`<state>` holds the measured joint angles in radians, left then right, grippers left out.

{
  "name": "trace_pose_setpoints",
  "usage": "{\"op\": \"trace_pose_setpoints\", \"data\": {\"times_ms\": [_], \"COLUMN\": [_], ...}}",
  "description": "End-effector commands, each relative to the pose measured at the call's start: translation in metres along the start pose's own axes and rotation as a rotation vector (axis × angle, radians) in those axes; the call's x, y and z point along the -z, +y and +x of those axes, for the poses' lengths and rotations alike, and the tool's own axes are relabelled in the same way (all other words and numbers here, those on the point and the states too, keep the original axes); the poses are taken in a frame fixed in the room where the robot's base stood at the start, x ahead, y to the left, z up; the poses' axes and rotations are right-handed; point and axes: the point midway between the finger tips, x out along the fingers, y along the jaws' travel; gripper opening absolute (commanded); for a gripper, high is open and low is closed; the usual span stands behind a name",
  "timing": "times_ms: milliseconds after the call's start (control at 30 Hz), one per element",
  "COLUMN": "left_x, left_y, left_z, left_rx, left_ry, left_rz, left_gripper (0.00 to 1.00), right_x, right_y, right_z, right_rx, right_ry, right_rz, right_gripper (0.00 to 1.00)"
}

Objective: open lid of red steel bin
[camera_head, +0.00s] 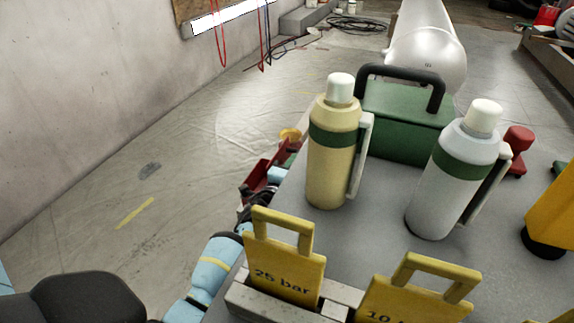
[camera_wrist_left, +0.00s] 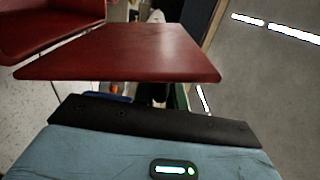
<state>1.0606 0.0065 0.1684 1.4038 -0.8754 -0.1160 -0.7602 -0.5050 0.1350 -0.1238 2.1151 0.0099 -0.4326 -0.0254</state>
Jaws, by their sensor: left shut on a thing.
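The red steel bin (camera_head: 258,176) shows only in part in the head view, beyond the left edge of the grey table. My left arm reaches down to it, and my left gripper (camera_head: 254,192) is at the bin, small and partly hidden by the table and a yellow tag. In the left wrist view a flat red panel (camera_wrist_left: 130,52), which looks like the lid, lies right in front of the hand. Another red part of the bin (camera_wrist_left: 45,22) is at upper left. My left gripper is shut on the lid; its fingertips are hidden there. My right gripper is not in view.
The grey table (camera_head: 385,230) carries a cream bottle (camera_head: 332,155), a white bottle (camera_head: 452,185), a green case (camera_head: 405,120) and yellow tags (camera_head: 285,265) in a holder. Floor (camera_head: 120,190) between table and wall is mostly clear. Red and blue cables (camera_head: 222,40) hang at the wall.

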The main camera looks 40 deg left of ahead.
Motion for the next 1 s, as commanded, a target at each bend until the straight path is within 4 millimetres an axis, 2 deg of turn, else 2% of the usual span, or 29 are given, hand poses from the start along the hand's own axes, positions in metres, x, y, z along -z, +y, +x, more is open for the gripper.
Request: {"op": "trace_pose_setpoints", "data": {"times_ms": [267,667,700,833,867,1000], "left_x": [0.0041,0.0048,0.0048,0.0051,0.0052,0.0055], "left_y": [0.0033,0.0031,0.0031,0.0029,0.0028,0.0025], "left_z": [-0.0003,-0.0003,-0.0003,-0.0003,-0.0002,-0.0001], "left_rx": [-0.003,-0.003,-0.003,-0.002,-0.002,-0.001], "left_ry": [-0.003,-0.002,-0.002,-0.001,-0.001,-0.001], "left_rz": [0.065,0.070,0.070,0.069,0.069,0.068], "left_gripper": [0.00,0.00,0.15,0.32,0.34,0.34], "right_x": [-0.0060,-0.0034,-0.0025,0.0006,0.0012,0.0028], "right_y": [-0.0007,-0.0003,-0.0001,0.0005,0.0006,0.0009], "right_z": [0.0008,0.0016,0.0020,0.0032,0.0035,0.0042], "right_rx": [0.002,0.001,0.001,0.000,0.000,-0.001], "right_ry": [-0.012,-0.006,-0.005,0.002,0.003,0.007], "right_rz": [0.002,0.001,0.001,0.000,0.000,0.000], "right_gripper": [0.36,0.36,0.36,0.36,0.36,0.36]}}
